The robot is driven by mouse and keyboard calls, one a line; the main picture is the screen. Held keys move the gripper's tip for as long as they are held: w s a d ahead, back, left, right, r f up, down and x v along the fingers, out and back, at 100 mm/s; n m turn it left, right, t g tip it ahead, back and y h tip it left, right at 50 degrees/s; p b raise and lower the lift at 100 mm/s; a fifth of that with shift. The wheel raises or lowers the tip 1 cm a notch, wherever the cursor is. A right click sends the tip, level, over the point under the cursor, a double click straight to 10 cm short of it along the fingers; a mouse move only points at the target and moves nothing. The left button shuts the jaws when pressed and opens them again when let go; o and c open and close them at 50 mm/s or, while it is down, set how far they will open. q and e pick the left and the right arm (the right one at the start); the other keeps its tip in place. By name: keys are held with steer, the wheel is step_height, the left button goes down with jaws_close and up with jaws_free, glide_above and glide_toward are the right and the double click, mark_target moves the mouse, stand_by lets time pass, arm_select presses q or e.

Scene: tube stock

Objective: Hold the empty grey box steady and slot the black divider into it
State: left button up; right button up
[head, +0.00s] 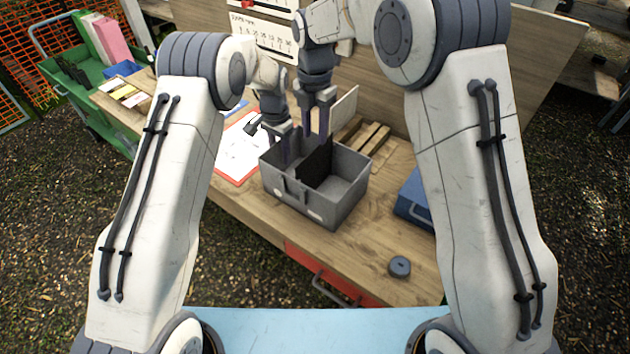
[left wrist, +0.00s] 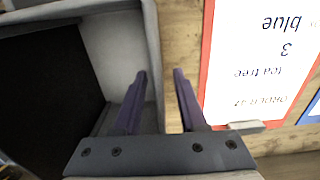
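The grey box (head: 337,204) stands on the wooden table. The black divider (head: 316,166) is inside it, standing across the box; its lower edge is hidden. In the left wrist view the divider (left wrist: 45,85) shows as a dark panel beside the box wall (left wrist: 152,45). My left gripper (head: 283,146) is at the box's far-left wall. In the left wrist view its fingers (left wrist: 158,100) are apart, one inside the wall and one outside, with bare wood showing beside the outer finger.
A red-edged order sheet (head: 238,150) lies left of the box. A small wooden pallet (head: 365,135) is behind it. A blue case (head: 413,200) and a dark round roll (head: 399,267) are to the right. The table front (head: 320,245) is clear.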

arm_select(q)
step_height(320, 180, up, 12)
steer(key=shift+r, duration=0.1)
stand_by(0.5)
